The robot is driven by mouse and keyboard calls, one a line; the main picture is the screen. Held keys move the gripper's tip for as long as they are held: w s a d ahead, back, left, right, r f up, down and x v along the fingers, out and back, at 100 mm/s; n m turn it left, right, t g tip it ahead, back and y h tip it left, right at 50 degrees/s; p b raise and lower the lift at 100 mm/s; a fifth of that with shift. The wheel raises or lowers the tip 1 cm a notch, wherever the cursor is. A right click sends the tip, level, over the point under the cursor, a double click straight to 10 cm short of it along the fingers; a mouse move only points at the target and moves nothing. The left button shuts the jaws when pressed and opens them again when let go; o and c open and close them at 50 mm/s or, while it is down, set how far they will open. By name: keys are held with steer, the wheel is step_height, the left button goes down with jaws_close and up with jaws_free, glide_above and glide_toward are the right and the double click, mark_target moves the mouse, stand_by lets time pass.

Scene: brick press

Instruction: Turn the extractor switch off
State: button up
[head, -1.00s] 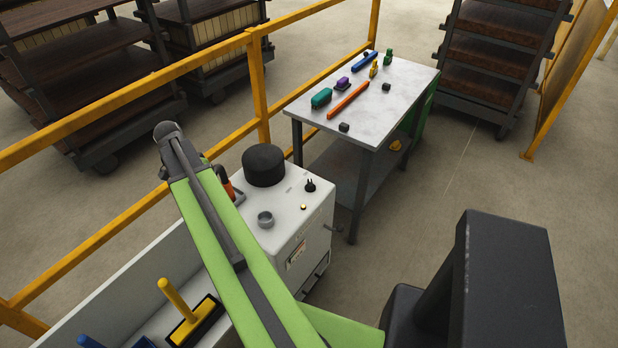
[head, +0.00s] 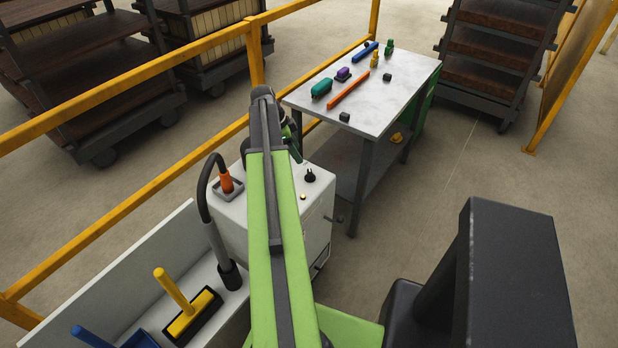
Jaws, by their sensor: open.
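The extractor unit is a white cabinet (head: 318,215). A small black rotary switch (head: 310,175) stands on its top near the right edge, just right of my arm; I take it to be the extractor switch. Its pointer direction is too small to read. A small pale yellow lamp or button (head: 303,196) sits below it in the picture. My green arm crosses the cabinet top, left of the switch. Dark and green arm parts show behind its far end. My gripper's fingers are hidden behind the arm. The round black cap and grey cup on the cabinet are hidden too.
A grey table (head: 400,85) with several tools stands behind right. A yellow railing (head: 125,105) runs along the left.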

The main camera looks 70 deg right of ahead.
mark_target(309, 172)
steer(key=b+x, duration=0.9)
steer(key=x, duration=0.2)
steer(key=shift+f, duration=0.45)
steer(key=shift+s+d+f+b, duration=0.1)
steer(key=shift+s+f+b, duration=0.1)
steer(key=shift+b, duration=0.15)
steer(key=shift+r, duration=0.1)
jaws_close()
